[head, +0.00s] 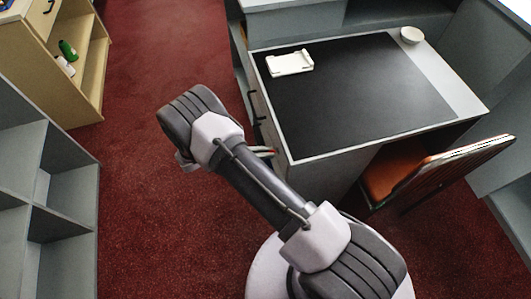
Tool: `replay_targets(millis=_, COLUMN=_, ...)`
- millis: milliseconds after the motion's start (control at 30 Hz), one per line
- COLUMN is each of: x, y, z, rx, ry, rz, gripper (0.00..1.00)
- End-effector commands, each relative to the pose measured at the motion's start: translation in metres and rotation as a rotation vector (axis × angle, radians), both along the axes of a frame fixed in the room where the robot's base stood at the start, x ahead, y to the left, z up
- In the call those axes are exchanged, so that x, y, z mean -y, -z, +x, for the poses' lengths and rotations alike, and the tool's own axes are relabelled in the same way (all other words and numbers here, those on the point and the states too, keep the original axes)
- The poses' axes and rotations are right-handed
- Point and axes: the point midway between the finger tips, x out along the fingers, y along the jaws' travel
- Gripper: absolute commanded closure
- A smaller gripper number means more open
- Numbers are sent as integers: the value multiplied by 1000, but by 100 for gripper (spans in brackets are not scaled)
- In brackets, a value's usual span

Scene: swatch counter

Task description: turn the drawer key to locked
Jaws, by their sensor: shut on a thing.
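The desk (465,100) stands right of centre with its drawer front (256,100) facing left, seen at a steep angle. Dark handles (251,94) show on that front. My arm reaches up from the bottom, bends, and comes back toward the desk. My gripper (265,152) shows only in part behind my own arm link, its tip at the drawer front near the desk's front left corner. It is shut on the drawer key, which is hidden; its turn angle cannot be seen.
A white tray (290,63) and a pale bowl (411,35) are on the desk. An orange-seated chair (385,172) stands at its near side. Grey shelves (45,165) and a wooden cabinet (85,90) line the left. Red carpet (150,60) between is clear.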

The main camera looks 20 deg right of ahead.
Motion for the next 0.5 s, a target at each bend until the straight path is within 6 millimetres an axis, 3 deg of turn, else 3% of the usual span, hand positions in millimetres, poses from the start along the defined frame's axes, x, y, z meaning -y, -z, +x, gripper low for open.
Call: replay_targets(millis=500, x=0, y=0, z=0, rx=-64, ry=1, rz=-1, gripper=100)
